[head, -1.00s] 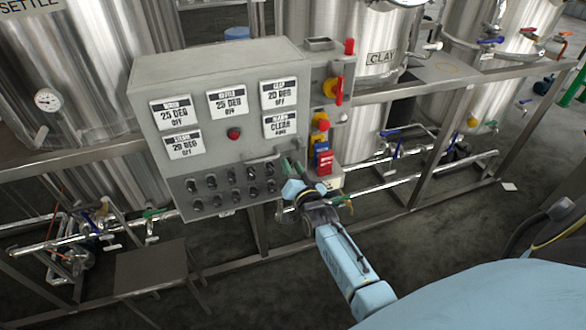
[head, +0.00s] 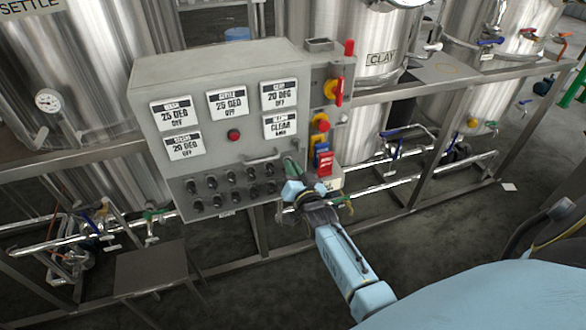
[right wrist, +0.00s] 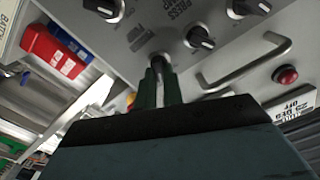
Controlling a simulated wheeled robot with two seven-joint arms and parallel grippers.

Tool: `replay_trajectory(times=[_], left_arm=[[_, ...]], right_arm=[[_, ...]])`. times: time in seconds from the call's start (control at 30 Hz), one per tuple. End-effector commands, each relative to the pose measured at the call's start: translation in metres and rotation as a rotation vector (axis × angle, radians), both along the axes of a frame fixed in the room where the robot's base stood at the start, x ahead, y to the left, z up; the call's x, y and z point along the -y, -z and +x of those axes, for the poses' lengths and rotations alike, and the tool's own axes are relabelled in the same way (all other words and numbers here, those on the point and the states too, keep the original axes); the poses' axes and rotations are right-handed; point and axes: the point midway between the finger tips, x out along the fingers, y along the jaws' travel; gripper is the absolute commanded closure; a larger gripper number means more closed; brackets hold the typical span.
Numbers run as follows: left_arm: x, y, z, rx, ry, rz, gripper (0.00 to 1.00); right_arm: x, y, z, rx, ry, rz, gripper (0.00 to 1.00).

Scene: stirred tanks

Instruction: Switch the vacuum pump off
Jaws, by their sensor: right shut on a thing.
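The grey control panel (head: 240,150) stands at the centre of the head view, with two rows of black selector knobs (head: 231,176) on its lower face. My right gripper (head: 293,169) is at the right end of these rows. In the right wrist view its dark green fingers (right wrist: 160,84) are shut on a knob (right wrist: 159,61), which they mostly hide. Its pointer direction cannot be told. A label by it (right wrist: 140,38) is only partly readable, so I cannot confirm which switch it is. Other knobs (right wrist: 200,38) sit close beside it. My left gripper is not in view.
A metal handle (right wrist: 245,68) and a red button (right wrist: 286,75) are near my fingers. A red and yellow switch (head: 334,89), a red emergency knob (head: 321,122) and red and blue blocks (head: 324,160) stand right of the panel. Steel tanks (head: 355,40) and pipes are behind.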

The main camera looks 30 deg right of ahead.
Motion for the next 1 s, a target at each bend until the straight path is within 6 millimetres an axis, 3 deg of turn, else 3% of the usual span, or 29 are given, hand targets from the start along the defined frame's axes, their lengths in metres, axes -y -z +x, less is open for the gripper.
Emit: replay_trajectory(times=[1.0], left_arm=[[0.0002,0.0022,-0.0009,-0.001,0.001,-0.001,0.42]], right_arm=[[-0.0046,0.0018,0.0003,-0.2,-0.001,-0.819,1.0]])
